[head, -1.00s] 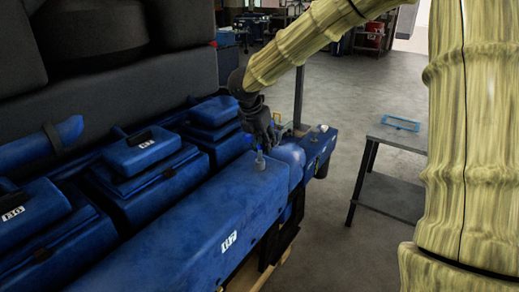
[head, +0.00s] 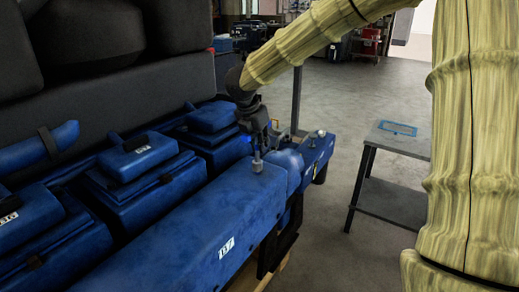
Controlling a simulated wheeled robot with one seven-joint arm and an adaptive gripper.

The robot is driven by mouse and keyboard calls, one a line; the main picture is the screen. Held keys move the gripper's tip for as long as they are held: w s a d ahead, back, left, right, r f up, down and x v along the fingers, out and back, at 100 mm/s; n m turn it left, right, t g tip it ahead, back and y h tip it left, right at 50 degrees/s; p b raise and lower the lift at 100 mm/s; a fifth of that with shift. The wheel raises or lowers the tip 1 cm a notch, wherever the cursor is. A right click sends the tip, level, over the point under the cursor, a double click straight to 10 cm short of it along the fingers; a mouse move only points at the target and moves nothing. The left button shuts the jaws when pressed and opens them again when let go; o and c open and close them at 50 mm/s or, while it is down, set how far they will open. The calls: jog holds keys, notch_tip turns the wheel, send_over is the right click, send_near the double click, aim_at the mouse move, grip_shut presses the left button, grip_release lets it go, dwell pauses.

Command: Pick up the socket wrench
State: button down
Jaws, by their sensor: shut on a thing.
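The socket wrench (head: 257,163) is a small grey metal piece standing upright at the far end of the long blue engine cover. My gripper (head: 257,148) points down over it and is shut on its upper part. The wrench's lower end is at or just above the blue surface; I cannot tell whether they touch. The fingers hide the top of the wrench.
The blue engine (head: 190,225) fills the left and middle, with raised covers (head: 140,155) beside my gripper. A dark post (head: 297,98) stands behind it. A grey side table (head: 400,138) with a blue frame (head: 397,128) stands at right. The floor between is clear.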

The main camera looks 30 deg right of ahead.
jog(key=shift+s+r+b, duration=0.1)
jog(key=shift+r+b, duration=0.5)
jog(key=shift+r, duration=0.35)
jog(key=s+a+p, duration=0.1)
jog(key=s+a, duration=0.1)
jog(key=s, duration=0.5)
jog(key=s+a+r+p, duration=0.1)
jog(key=s+a, duration=0.2)
jog(key=s, duration=0.5)
jog(key=shift+r, duration=0.25)
jog(key=shift+a, duration=0.15)
jog(key=c, duration=2)
grip_release()
jog(key=shift+c, duration=0.2)
grip_shut()
